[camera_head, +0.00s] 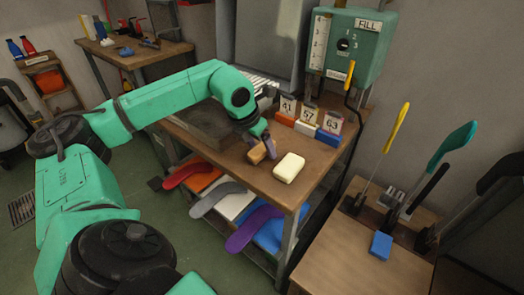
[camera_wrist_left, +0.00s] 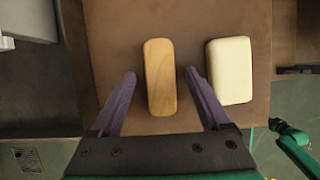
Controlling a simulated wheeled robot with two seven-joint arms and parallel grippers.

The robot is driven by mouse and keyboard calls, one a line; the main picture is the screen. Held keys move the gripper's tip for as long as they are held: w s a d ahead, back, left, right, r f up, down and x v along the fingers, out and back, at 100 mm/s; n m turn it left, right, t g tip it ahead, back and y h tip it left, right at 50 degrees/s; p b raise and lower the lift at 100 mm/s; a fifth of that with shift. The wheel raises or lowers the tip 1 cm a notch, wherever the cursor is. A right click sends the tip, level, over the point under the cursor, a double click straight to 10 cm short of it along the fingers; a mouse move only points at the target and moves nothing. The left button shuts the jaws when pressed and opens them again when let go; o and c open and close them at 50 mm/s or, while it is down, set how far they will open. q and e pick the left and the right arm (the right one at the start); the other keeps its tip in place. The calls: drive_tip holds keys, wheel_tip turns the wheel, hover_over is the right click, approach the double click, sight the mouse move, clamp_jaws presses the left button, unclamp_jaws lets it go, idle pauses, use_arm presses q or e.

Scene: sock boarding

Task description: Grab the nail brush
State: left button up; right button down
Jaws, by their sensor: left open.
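The nail brush looks to be the small wooden block (camera_wrist_left: 159,77) with rounded ends on the brown tabletop (camera_wrist_left: 120,30); no bristles show. In the head view the wooden block (camera_head: 256,154) is partly hidden by my left gripper (camera_head: 262,143). In the left wrist view my left gripper (camera_wrist_left: 163,92) is open, its two purple fingers on either side of the block's near part, with gaps on both sides. I cannot tell the finger height above the table. A cream block (camera_wrist_left: 229,70) lies just right of the wooden block; it also shows in the head view (camera_head: 289,167). My right gripper is not in view.
Numbered cards 41, 57 and 63 on coloured blocks (camera_head: 305,127) stand along the table's back edge. A green dispenser (camera_head: 352,45) hangs behind. Coloured sock forms (camera_head: 255,228) stick out from the shelf below. A side table (camera_head: 370,250) at right holds upright brushes and a blue block.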

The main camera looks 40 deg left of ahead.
use_arm(q)
clamp_jaws()
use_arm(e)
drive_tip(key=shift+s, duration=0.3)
use_arm(q)
drive_tip(key=shift+r, duration=0.15)
